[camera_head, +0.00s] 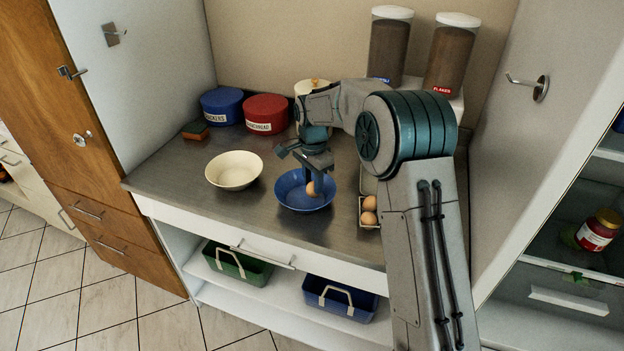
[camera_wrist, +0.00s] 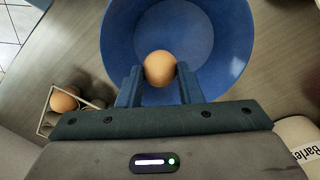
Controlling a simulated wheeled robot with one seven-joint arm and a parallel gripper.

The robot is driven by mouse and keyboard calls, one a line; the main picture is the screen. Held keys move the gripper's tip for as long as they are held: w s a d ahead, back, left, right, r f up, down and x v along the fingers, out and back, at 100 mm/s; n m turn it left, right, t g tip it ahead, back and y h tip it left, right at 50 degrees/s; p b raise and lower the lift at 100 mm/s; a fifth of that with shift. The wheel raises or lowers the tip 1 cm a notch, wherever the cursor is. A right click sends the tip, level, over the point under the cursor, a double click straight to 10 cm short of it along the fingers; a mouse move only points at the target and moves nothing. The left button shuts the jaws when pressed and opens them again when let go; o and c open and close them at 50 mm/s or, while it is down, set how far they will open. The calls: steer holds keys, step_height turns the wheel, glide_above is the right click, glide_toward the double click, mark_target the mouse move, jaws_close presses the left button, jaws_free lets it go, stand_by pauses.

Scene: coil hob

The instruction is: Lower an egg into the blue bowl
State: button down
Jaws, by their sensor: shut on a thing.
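The blue bowl (camera_head: 291,203) stands on the steel counter. It also fills the upper middle of the wrist view (camera_wrist: 213,40). My gripper (camera_head: 313,186) is over the right part of the bowl, pointing down. Its two fingers (camera_wrist: 160,72) are shut on a brown egg (camera_head: 311,189), which also shows between the fingertips in the wrist view (camera_wrist: 159,67). The egg appears within the bowl's outline. I cannot tell whether it touches the bowl. More brown eggs (camera_head: 369,210) sit in a carton (camera_head: 362,224) right of the bowl, partly hidden by my arm.
A cream bowl (camera_head: 234,171) stands left of the blue bowl. A blue tin (camera_head: 222,105), a red tin (camera_head: 266,114) and a cream container (camera_head: 313,87) are at the back. Two dispensers (camera_head: 390,45) (camera_head: 452,52) stand at back right. The counter's front left is clear.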

steer(key=shift+f+b, duration=0.55)
steer(key=shift+f, duration=0.3)
stand_by(0.3)
steer(key=c, duration=0.9)
jaws_free()
steer(key=shift+r, duration=0.1)
step_height(320, 180, up, 14)
steer(key=s+d+r+n, duration=0.3)
steer(key=s+d, duration=0.4)
steer(key=s+d+f+n+t, duration=0.1)
steer(key=s+d+f+n, duration=0.1)
steer(key=s, duration=0.6)
steer(key=s+d+f+n+t, duration=0.1)
steer(key=s+d+f+n, duration=0.1)
steer(key=s+d, duration=0.3)
steer(key=s+d+f+n+t, duration=0.1)
steer(key=s+d+f+n, duration=0.1)
steer(key=s, duration=1)
steer(key=shift+s+d+f+n+b, duration=0.2)
steer(key=shift+d+n, duration=0.05)
steer(key=shift+d, duration=0.2)
steer(key=shift+s+d+f+n+b, duration=0.15)
steer(key=shift+s+d+n, duration=0.1)
steer(key=shift+d, duration=0.2)
